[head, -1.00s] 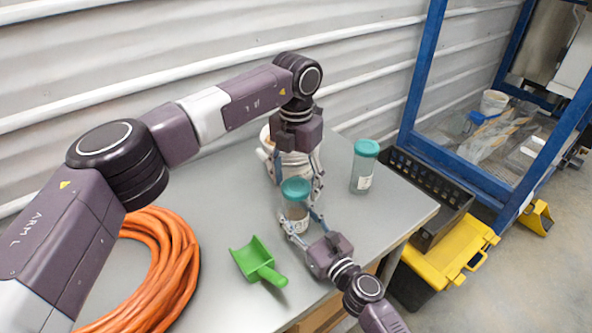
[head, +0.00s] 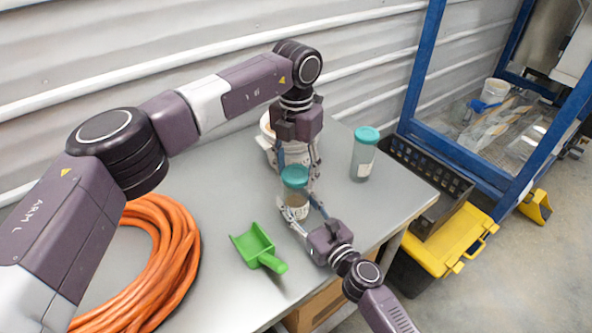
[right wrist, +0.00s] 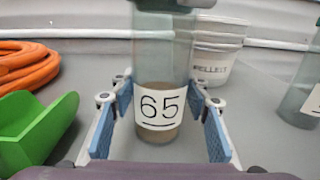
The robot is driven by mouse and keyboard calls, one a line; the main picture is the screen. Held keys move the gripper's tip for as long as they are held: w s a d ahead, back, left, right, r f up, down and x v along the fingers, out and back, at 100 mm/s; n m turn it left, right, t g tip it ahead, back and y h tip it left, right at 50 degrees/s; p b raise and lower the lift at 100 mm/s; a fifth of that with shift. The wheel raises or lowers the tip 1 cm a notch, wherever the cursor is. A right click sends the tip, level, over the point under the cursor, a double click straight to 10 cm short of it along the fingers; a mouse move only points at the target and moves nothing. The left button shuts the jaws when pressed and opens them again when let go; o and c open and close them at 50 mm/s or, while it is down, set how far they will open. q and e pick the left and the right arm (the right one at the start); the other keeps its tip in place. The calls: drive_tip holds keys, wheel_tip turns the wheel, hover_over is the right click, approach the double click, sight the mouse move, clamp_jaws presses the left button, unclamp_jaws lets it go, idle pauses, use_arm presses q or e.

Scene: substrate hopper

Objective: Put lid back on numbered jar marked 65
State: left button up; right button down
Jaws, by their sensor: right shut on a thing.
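The jar marked 65 (right wrist: 160,106) stands upright on the table, clear with brown matter at its bottom; it also shows in the head view (head: 297,201). My right gripper (head: 301,217) is shut on its lower part, one blue pad on each side in the right wrist view (right wrist: 158,112). A teal lid (head: 294,175) is at the jar's top; whether it is seated cannot be told. My left gripper (head: 297,168) points down from above, its fingers around the lid's level. Whether they grip the lid is unclear.
A second teal-lidded jar (head: 364,155) stands to the right. White stacked buckets (right wrist: 212,52) are behind the jar. A green scoop (head: 257,247) and coiled orange hose (head: 178,260) lie left. A black crate (head: 425,172) and yellow-lidded box (head: 455,240) are beyond the table's right edge.

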use_arm(q)
drive_tip(key=o, duration=0.3)
drive_tip(key=shift+r, duration=0.1)
use_arm(e)
drive_tip(key=c, duration=1)
unclamp_jaws()
use_arm(q)
wheel_tip(320, 180, up, 12)
drive_tip(key=shift+f, duration=0.1)
use_arm(e)
drive_tip(key=shift+s, duration=0.1)
drive_tip(key=shift+s+d, duration=0.25)
drive_tip(key=v, duration=1.1)
drive_tip(key=shift+s, duration=0.1)
